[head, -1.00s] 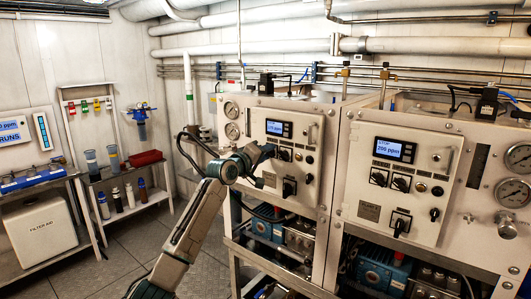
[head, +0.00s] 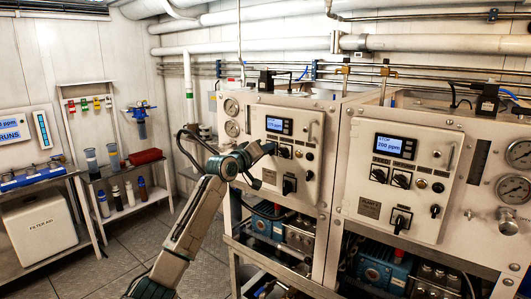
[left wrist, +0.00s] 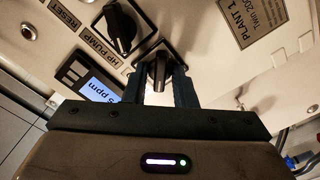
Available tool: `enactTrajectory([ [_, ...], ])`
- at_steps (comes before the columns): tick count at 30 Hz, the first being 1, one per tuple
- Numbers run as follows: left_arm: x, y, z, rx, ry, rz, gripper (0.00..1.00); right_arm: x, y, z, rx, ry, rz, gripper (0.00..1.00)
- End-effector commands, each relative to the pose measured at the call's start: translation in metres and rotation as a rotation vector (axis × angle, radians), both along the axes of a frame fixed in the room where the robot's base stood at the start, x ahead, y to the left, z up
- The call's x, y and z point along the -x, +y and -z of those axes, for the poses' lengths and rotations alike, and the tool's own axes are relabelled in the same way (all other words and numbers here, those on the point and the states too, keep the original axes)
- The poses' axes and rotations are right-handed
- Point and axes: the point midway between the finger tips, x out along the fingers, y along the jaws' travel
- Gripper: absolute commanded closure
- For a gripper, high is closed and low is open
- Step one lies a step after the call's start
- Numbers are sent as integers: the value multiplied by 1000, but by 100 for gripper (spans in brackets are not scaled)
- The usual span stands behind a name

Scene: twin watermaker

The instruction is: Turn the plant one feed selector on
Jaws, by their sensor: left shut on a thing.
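The plant one panel (head: 309,180) is the left of two white control panels in the head view. My left gripper (head: 269,149) is at the upper-left knob below that panel's display. In the left wrist view, my left gripper (left wrist: 160,78) is shut on a black selector knob (left wrist: 158,72), one finger on each side. That knob's own label is hidden behind the gripper. A second black knob (left wrist: 121,27), beside the HP PUMP label, is apart from the fingers. The PLANT 1 plate (left wrist: 256,24) is at upper right. My right gripper is not in view.
The plant one display (head: 279,126) is lit, just above the gripper. Another dark knob (head: 289,186) sits lower on the same panel. The second panel (head: 405,180) stands to the right. Shelves with bottles (head: 130,195) are at left; the floor between is clear.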

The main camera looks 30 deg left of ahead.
Motion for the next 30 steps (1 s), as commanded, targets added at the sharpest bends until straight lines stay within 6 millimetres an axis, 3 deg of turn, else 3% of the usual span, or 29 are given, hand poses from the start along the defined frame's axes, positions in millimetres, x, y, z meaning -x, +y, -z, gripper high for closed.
enactTrajectory([
  [18, 0, 0, 1, -557, -44, 0, 98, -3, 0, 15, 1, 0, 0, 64],
  [30, 0, -1, 1, -763, -58, 0, 98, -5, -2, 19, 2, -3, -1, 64],
])
